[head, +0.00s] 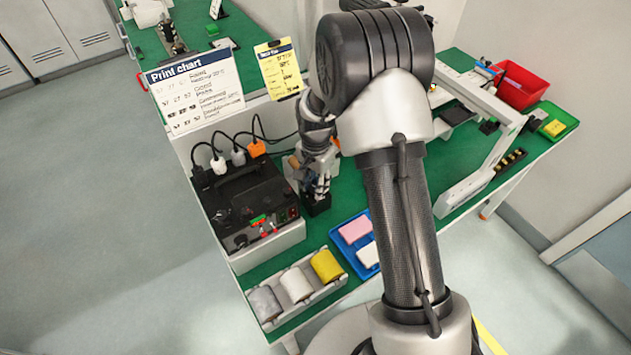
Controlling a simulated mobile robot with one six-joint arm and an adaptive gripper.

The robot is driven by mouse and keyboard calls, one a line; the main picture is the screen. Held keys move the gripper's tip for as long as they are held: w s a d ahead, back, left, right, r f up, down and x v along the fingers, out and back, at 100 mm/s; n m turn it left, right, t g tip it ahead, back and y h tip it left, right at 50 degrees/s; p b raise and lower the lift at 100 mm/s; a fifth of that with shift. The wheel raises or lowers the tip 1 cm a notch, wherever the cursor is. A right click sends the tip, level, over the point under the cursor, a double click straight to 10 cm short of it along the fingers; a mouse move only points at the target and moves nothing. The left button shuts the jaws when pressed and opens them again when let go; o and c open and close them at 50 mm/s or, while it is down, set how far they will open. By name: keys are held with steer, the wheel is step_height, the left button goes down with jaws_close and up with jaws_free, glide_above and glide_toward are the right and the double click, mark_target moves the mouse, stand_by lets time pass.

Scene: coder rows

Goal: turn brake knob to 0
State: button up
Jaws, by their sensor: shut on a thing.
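My gripper (314,185) points down at a small black block (318,208) on the green bench mat, just right of the black control box. It is shut at the top of this block, around what appears to be the brake knob. The fingers hide the knob, so its pointer and any 0 mark cannot be read. The black control box (243,200) has a small lit display, red knobs or plugs on its front, and plugs with cables at its back.
Three rolls, grey, white (296,284) and yellow, lie in a holder at the front. A blue tray (345,248) with pink and white blocks is right of the gripper. A print chart (195,90) and yellow note (278,68) stand behind. A red bin (520,88) is at the right.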

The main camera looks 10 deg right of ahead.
steer(key=n+p, duration=0.1)
steer(key=n, duration=0.6)
steer(key=shift+r+p, duration=0.1)
steer(key=shift+p, duration=0.2)
steer(key=n, duration=0.3)
steer(key=shift+n, duration=0.4)
steer(key=shift+n+p, duration=0.45)
steer(key=shift+n, duration=1.25)
steer(key=o, duration=0.8)
step_height(320, 180, up, 12)
